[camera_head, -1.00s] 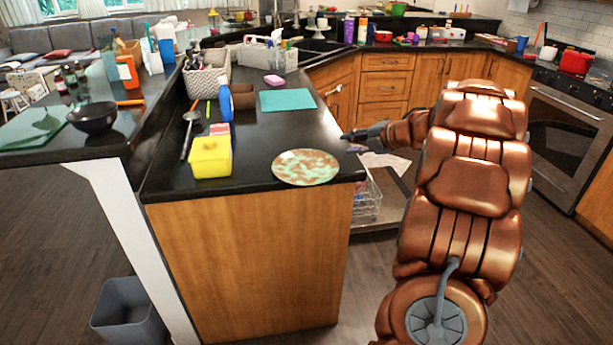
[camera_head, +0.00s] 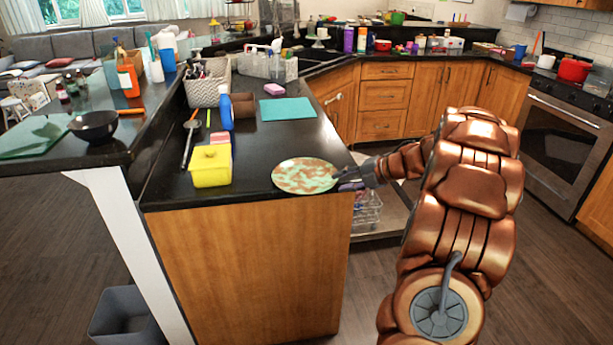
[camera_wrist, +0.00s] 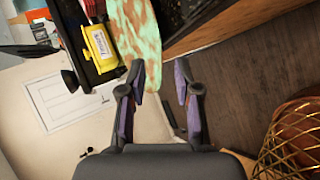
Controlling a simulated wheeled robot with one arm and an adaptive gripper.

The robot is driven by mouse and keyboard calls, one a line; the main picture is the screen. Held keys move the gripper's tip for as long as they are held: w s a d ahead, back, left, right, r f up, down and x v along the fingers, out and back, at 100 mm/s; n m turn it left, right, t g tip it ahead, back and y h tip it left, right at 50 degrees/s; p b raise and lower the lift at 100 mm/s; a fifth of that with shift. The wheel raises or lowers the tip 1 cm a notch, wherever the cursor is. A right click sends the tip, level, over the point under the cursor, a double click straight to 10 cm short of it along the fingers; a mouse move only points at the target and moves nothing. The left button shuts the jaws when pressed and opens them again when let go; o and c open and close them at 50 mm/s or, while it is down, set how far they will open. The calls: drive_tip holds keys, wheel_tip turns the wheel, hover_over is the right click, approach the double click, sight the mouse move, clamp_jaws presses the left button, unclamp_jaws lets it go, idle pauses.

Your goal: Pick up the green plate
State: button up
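The green plate (camera_head: 303,175), mottled with brown, lies flat on the black counter by its front right corner. My gripper (camera_head: 346,178) is at the plate's right edge, just off the counter's side. In the wrist view the plate (camera_wrist: 139,38) shows ahead of the left finger, its near rim reaching toward the gap. My gripper (camera_wrist: 160,76) is open there, its two purple-sided fingers apart. The left fingertip overlaps the plate in the picture; I cannot tell whether it touches.
A yellow container (camera_head: 210,167) stands left of the plate, with a blue bottle (camera_head: 226,108) behind it. A teal board (camera_head: 288,109) and pink sponge (camera_head: 274,89) lie further back. Below my gripper is a wire rack (camera_head: 367,211). The counter around the plate is mostly clear.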

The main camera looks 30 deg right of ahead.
drive_tip(key=shift+x, duration=1.1)
clamp_jaws()
